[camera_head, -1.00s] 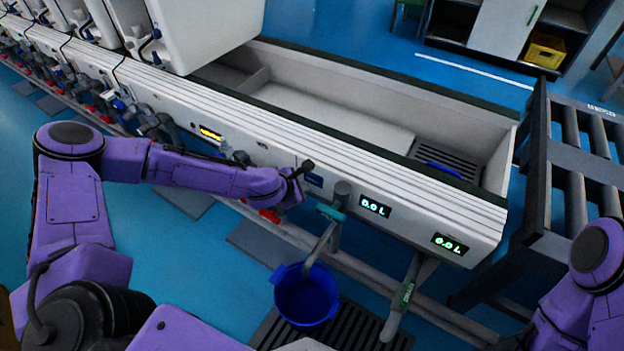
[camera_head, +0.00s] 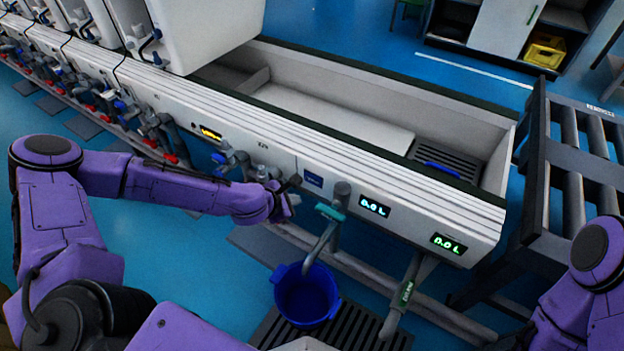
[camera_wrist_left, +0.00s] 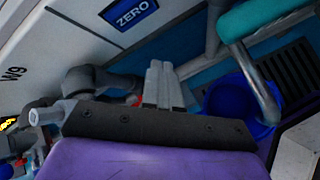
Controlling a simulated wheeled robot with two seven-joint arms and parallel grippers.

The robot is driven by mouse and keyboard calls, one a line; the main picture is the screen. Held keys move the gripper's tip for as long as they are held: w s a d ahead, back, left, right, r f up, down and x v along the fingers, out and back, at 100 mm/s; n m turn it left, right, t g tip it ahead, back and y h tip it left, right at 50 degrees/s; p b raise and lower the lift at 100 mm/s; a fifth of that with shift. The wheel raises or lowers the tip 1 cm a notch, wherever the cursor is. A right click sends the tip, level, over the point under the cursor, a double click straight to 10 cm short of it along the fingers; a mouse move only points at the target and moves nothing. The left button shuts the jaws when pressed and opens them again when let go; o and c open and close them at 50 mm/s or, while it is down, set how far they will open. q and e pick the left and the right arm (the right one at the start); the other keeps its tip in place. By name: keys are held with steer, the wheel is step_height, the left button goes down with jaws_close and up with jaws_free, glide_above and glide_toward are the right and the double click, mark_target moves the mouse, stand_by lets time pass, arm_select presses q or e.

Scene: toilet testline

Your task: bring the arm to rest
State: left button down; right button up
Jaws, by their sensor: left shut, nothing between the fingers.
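My left arm (camera_head: 170,185) reaches in from the left in the head view, in front of the white test bench. Its gripper (camera_head: 291,182) is near the front panel, left of the grey spout with the teal handle. In the left wrist view the two fingers (camera_wrist_left: 158,82) lie side by side, shut and empty. My right arm (camera_head: 590,290) shows only in part at the right edge, and its gripper is out of the picture.
The test bench (camera_head: 350,190) has lit displays, valves and pipes along its front. A blue bucket (camera_head: 306,297) stands on a floor grate under the spout (camera_head: 325,235). A dark roller rack (camera_head: 560,190) stands at right. Blue floor is open between arm and bench.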

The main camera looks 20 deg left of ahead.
stand_by(0.4)
arm_select(q)
steer(key=s+d+f+m+g+y, duration=0.1)
steer(key=s+d+f+m+g, duration=0.1)
steer(key=s+f+m, duration=0.4)
steer(key=s+d+f+m+g+y, duration=0.1)
steer(key=s+f+m+g, duration=0.2)
steer(key=s, duration=0.6)
steer(key=s+a+f+m+y, duration=0.3)
steer(key=s+a+m+y, duration=0.1)
steer(key=s+a+m, duration=0.7)
step_height(320, 180, up, 21)
steer(key=d+n+p, duration=0.1)
steer(key=d+p, duration=0.1)
steer(key=p, duration=1.9)
steer(key=shift+s+d+g, duration=0.3)
steer(key=shift+d, duration=0.1)
